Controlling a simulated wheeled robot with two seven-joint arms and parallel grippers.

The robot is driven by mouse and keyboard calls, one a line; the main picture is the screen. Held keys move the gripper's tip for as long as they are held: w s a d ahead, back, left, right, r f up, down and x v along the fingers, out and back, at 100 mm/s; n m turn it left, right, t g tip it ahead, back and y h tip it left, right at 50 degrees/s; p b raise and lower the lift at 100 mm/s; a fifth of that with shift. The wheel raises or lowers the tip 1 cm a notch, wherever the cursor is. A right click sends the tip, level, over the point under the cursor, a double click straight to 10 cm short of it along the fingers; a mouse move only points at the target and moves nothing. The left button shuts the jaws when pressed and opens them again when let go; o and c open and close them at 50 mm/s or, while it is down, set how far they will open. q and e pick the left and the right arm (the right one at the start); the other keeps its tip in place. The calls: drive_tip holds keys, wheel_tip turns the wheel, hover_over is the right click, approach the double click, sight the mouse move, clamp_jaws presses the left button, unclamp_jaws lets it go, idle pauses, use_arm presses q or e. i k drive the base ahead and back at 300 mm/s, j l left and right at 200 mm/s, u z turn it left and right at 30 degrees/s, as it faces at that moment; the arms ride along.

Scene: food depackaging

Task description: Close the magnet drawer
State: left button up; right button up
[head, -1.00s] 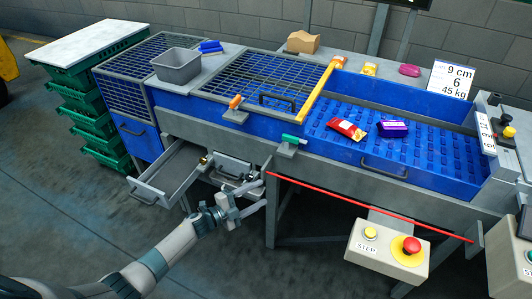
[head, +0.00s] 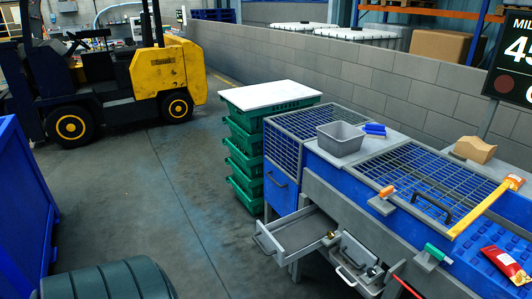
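A grey metal drawer (head: 303,234) stands pulled out below the left end of the blue and grey sorting table, with a bare tray floor and a bar handle on its front. No label shows which is the magnet drawer. I see neither gripper.
Stacked green crates (head: 262,165) with a white lid stand left of the table. A yellow forklift (head: 160,70) is at the back left. Floor left of the drawer is clear.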

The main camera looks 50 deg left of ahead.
sight(289, 238)
drive_tip(key=u, duration=1.65)
drive_tip(key=i+l, duration=0.1)
drive_tip(key=i, duration=0.55)
drive_tip(key=i+l+u, duration=0.1)
drive_tip(key=i, duration=0.6)
drive_tip(key=k+j+z, duration=0.1)
drive_tip(key=k, duration=0.05)
